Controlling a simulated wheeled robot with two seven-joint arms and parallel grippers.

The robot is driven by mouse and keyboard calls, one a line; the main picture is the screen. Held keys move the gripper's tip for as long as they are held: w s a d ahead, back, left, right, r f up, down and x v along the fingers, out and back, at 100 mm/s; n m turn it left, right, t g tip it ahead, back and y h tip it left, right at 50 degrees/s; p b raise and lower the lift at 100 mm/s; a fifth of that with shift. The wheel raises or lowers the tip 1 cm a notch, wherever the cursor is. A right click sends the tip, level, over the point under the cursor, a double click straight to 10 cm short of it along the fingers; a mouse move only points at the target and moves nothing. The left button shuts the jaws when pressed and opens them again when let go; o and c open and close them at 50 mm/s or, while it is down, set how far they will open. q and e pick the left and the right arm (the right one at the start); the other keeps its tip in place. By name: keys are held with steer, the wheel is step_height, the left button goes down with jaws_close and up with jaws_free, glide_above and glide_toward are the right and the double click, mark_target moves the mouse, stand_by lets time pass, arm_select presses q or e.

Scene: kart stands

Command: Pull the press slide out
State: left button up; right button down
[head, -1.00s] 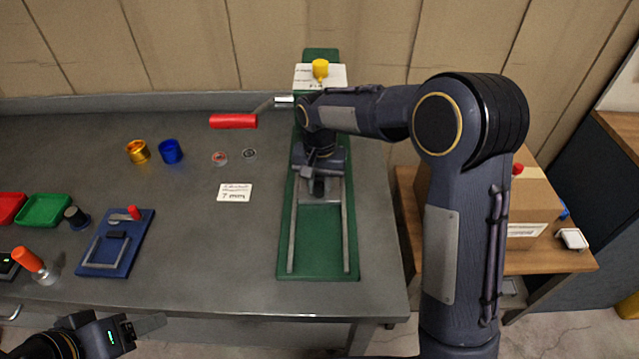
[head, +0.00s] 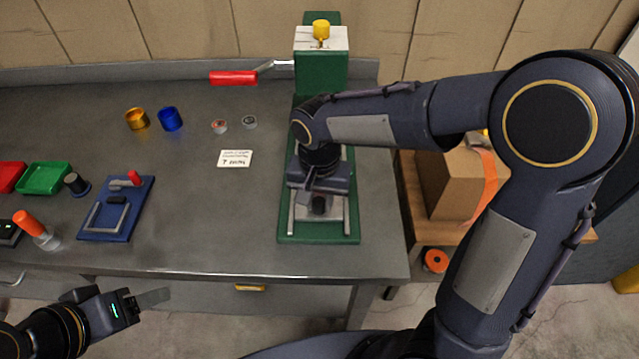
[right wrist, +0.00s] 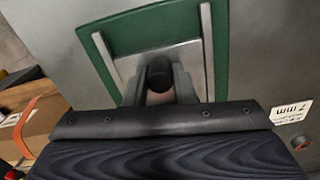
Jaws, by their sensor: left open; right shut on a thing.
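The press (head: 320,70) is green with a white label and a yellow cap, at the back of the bench. Its green base (head: 342,238) runs towards the front edge with two grey rails. The press slide (right wrist: 188,58) is a grey plate between the rails, with a black knob (right wrist: 159,72). My right gripper (right wrist: 160,84) is shut on the knob, one finger on each side. In the head view the slide is near the front of the base, partly hidden by my right arm. My left gripper (head: 150,298) is open and empty, in front of the bench at lower left.
A red press handle (head: 233,78) sticks out left of the press. A label card (head: 235,158), two small rings, gold (head: 137,119) and blue (head: 170,119) cups and a blue fixture (head: 117,208) lie further left. A cardboard box (head: 455,183) stands on the right-hand stand.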

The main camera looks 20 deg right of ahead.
steer(key=shift+s+a, duration=0.2)
steer(key=shift+s, duration=0.3)
steer(key=c, duration=1.5)
jaws_free()
steer(key=shift+s, duration=0.1)
steer(key=shift+c, duration=0.2)
steer(key=o, duration=0.3)
steer(key=shift+s, duration=0.1)
steer(key=shift+o, duration=0.2)
steer(key=shift+r, duration=0.1)
step_height(320, 180, up, 8)
steer(key=shift+f, duration=0.15)
